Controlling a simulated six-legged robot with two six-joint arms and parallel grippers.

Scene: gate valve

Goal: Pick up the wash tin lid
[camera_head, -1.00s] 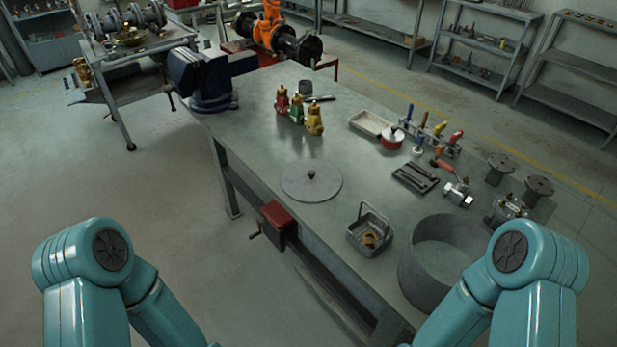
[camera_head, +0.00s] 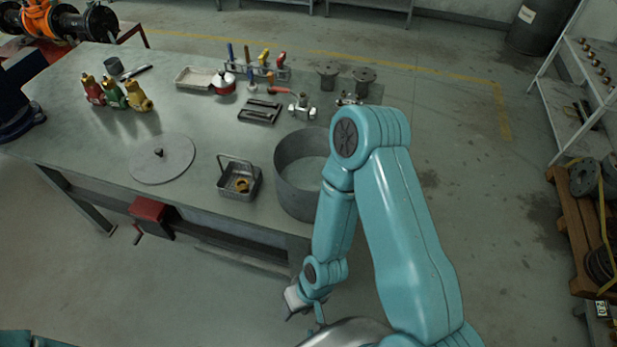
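The wash tin lid (camera_head: 166,166), a flat grey disc with a small dark knob, lies on the workbench left of centre. The wash tin (camera_head: 286,183), a wide grey open cylinder, stands to its right near the bench's front right corner, partly hidden by my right arm. My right gripper (camera_head: 304,306) hangs low in front of the bench, right of and apart from the lid. Its fingers are too small and partly hidden to show whether they are open. My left gripper is out of view; only a bit of teal arm shows at the bottom left.
A small metal basket (camera_head: 239,181) with brass parts stands between lid and tin. Three coloured valves (camera_head: 115,95), a tray (camera_head: 195,78), a tool rack (camera_head: 262,68) and a black tool holder (camera_head: 259,112) stand behind. A red box (camera_head: 148,211) hangs under the bench's front edge.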

